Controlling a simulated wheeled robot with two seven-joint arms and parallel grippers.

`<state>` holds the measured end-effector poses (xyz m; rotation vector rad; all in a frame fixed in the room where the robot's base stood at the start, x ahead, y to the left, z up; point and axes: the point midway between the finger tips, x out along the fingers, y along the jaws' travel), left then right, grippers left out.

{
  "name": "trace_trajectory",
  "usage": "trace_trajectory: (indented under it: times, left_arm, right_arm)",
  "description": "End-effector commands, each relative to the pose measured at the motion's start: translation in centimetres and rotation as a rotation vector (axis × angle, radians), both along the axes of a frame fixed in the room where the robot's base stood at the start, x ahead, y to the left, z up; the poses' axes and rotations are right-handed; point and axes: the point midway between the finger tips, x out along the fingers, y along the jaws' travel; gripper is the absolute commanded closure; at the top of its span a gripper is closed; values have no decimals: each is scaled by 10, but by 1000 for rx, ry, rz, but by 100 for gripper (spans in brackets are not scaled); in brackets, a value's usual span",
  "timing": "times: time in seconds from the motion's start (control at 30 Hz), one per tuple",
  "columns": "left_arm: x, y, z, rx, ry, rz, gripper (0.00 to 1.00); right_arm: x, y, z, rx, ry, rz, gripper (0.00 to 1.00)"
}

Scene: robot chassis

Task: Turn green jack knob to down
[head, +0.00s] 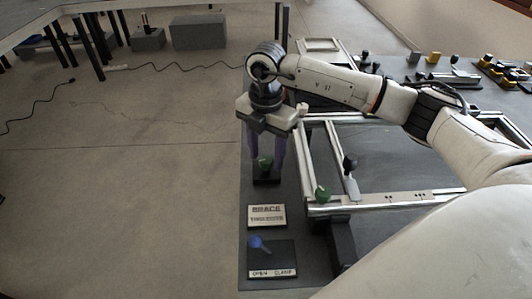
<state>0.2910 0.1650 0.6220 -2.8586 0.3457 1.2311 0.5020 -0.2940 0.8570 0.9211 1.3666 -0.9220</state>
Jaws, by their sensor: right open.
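A green knob (264,164) stands on a small dark base at the left edge of the dark table. A second green knob (322,194) sits on the near left corner of the metal frame. My right gripper (267,155) points down over the first green knob. Its two purple fingers are apart, one on each side of that knob. I cannot tell whether they touch it. My left gripper is not in view.
A blue lever (258,243) stands on a dark plate near the front, behind an "OPEN CLAMP" label (272,273). A "BRACE" plate (267,216) lies between it and the knob. A black-handled clamp (350,165) is inside the metal frame (390,206). Open floor lies left.

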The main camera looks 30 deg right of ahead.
Motion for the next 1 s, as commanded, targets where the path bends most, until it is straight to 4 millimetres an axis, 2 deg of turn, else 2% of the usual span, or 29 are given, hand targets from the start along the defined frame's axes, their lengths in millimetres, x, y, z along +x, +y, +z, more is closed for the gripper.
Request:
trace_trajectory:
  times: [0.3, 0.5, 0.57, 0.83, 1.0]
  left_arm:
    - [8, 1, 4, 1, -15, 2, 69]
    - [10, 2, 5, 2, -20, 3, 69]
    - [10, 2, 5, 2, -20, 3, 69]
    - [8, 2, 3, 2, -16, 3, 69]
    - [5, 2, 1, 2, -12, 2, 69]
  right_arm:
    - [0, 0, -3, 0, -1, 1, 52]
    - [0, 0, -3, 0, 0, 1, 86]
    - [0, 0, -3, 0, 0, 1, 94]
    - [0, 0, -3, 0, 0, 29, 94]
    - [0, 0, -3, 0, 0, 107, 93]
